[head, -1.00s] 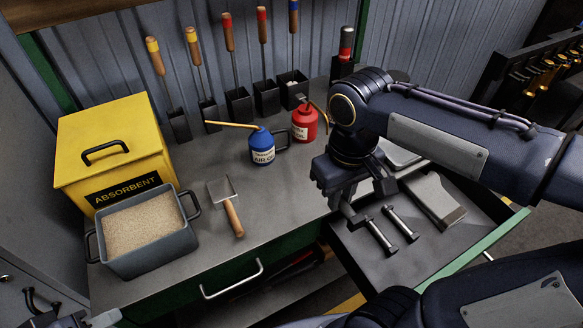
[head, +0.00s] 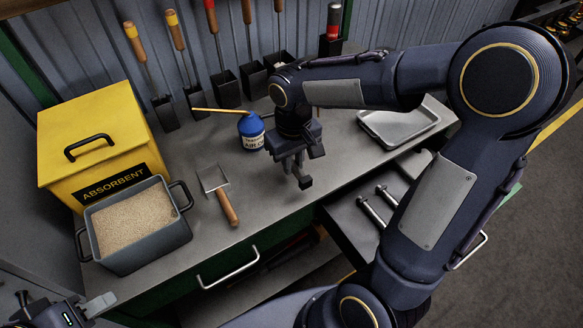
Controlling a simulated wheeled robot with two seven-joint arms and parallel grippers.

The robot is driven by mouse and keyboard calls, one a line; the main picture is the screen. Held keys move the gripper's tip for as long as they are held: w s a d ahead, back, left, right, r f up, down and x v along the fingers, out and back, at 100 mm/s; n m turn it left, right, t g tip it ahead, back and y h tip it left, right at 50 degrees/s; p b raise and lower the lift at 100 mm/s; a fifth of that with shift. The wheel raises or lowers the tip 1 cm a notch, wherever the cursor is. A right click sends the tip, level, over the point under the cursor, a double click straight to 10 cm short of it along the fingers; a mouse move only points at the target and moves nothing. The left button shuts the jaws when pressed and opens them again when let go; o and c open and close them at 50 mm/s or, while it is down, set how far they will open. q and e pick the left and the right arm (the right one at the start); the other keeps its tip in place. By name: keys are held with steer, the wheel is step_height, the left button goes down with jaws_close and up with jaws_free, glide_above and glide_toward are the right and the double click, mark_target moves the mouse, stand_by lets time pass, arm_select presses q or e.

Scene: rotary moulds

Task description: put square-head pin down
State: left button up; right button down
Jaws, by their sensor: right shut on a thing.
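My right gripper (head: 298,176) hangs above the bench top, near its front edge, right of the scoop. It is shut on a small part, taken as the square-head pin, whose dark block-like end (head: 306,183) shows at the fingertips. The rest of that part is hidden by the fingers. Two metal pins (head: 371,211) lie side by side in the open drawer (head: 343,217), partly beside my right forearm. My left gripper (head: 62,312) shows only in part at the bottom left corner, and its jaw opening is unclear.
A blue oil can (head: 251,132) stands behind the gripper. A scoop (head: 221,194), a grey sand bin (head: 140,250) and a yellow absorbent box (head: 95,125) are to the left. A metal tray (head: 400,122) lies at the right. Bench top is clear between scoop and gripper.

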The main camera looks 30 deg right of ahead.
mark_target(292, 179)
steer(key=shift+w+f, duration=0.2)
steer(key=shift+f, duration=0.1)
step_height(292, 179, down, 3)
steer(key=shift+w+f, duration=0.1)
steer(key=shift+f, duration=0.1)
steer(key=shift+f+b, duration=0.15)
steer(key=shift+b, duration=0.15)
steer(key=c, duration=1.3)
jaws_free()
steer(key=shift+c, duration=0.2)
